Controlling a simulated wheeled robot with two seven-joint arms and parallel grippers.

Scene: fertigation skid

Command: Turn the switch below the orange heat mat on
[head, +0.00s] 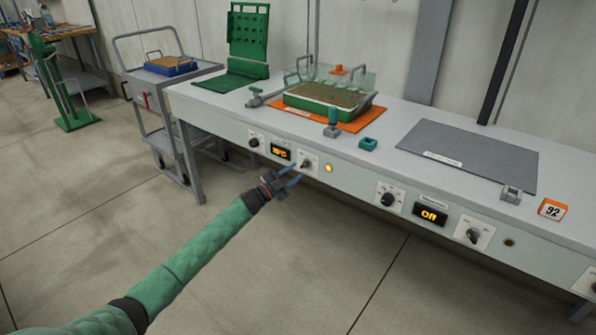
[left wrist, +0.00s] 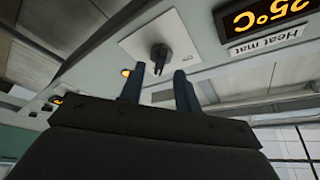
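The orange heat mat (head: 372,122) lies on the bench under a green tray. Below it, on the bench's front panel, a switch with a dark knob on a white plate (head: 306,164) sits between a lit temperature display (head: 281,153) and a glowing amber lamp (head: 328,168). My left gripper (head: 294,176) is just in front of this switch, fingers apart and empty. In the left wrist view the black knob (left wrist: 159,55) is just beyond the gap between the fingertips (left wrist: 158,80); I see no clear contact. The display there reads 25°C (left wrist: 268,14). My right gripper is out of view.
Another dial (head: 254,142) is left of the display. To the right are a dial (head: 388,198), an "Off" display (head: 430,214), a second switch (head: 473,235) and a dim lamp (head: 509,242), below a grey mat (head: 468,155). A cart (head: 160,90) stands left; floor before the panel is clear.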

